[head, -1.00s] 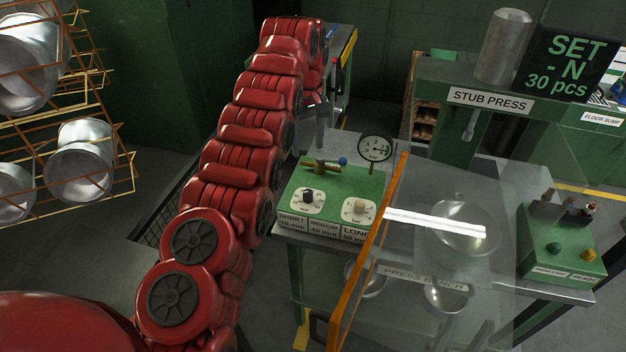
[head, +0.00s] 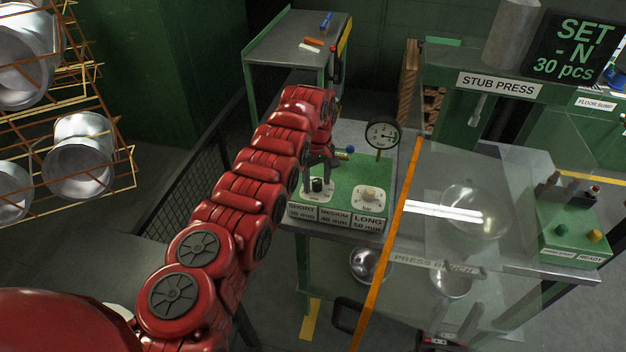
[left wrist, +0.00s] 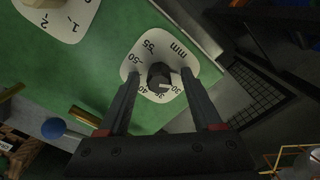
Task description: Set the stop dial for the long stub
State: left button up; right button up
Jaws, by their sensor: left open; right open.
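The stop dial has a black knob (left wrist: 158,76) on a white plate marked in mm, from about 30 to 55. The knob's pale mark points toward the 30–35 end; the exact setting is hard to tell. In the head view the dial (head: 317,186) is at the left of the green panel (head: 345,183). My left gripper (head: 318,165) is over it. In the left wrist view my left gripper's open fingers (left wrist: 163,85) lie either side of the knob; contact is unclear. The label strip (head: 368,223) reads LONG 50 mm. My right gripper (head: 434,342) shows partly at the bottom edge.
A second dial with a beige knob (head: 370,194), marked bar, sits to the right. An orange-edged clear guard (head: 405,203) borders the panel's right. The sign (head: 571,55) reads SET - N, 30 pcs.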

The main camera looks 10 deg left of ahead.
pick_arm(q)
grip_shut()
dwell(0.4)
jog(key=shift+f, duration=0.1)
